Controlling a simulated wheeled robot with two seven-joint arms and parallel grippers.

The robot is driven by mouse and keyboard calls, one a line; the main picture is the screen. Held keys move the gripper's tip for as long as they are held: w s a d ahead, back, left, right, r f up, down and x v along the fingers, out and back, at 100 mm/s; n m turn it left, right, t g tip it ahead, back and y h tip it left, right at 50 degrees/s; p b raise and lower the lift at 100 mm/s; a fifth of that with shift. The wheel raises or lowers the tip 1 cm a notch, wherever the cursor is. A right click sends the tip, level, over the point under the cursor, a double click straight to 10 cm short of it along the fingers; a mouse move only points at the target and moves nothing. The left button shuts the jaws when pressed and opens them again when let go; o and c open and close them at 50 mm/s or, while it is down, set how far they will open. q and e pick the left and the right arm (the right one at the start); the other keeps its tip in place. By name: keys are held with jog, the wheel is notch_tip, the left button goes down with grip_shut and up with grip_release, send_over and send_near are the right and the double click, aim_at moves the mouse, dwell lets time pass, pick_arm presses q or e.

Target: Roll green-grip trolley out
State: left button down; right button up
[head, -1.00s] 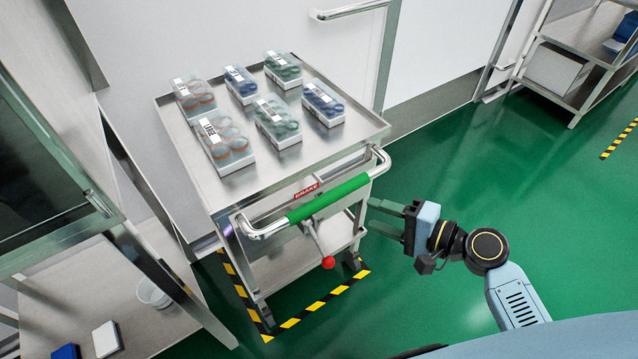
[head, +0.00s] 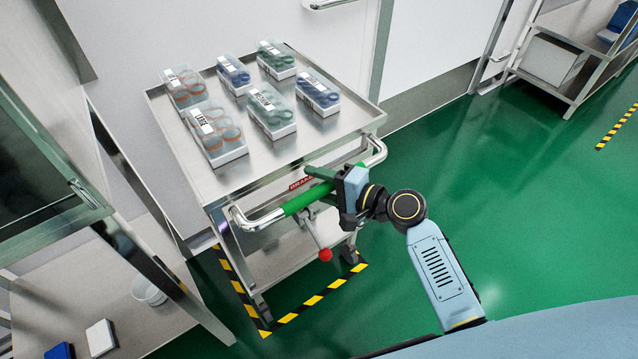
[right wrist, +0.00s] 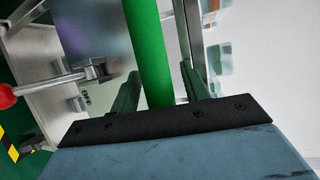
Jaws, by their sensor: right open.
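The steel trolley (head: 250,168) stands against the wall, with a green grip (head: 298,202) on its chrome push handle. My right gripper (head: 322,184) is at the right part of the grip, hiding some of it. In the right wrist view the green grip (right wrist: 150,50) runs between the two open fingers of my right gripper (right wrist: 160,76); contact cannot be told. A brake lever with a red knob (head: 325,254) hangs below the handle; the knob also shows in the right wrist view (right wrist: 6,97). The red brake label (head: 300,183) is partly hidden. My left gripper is out of view.
Several lidded tube boxes (head: 270,112) stand on the trolley top. Yellow-black floor tape (head: 305,303) borders the trolley. A bench (head: 130,305) and glass-fronted cabinet (head: 40,160) are close on the left. A steel shelf (head: 560,85) stands far right. Green floor (head: 480,190) is clear to the right.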

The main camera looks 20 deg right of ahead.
jog(key=shift+c, duration=0.4)
grip_shut()
jog(key=shift+f, duration=0.1)
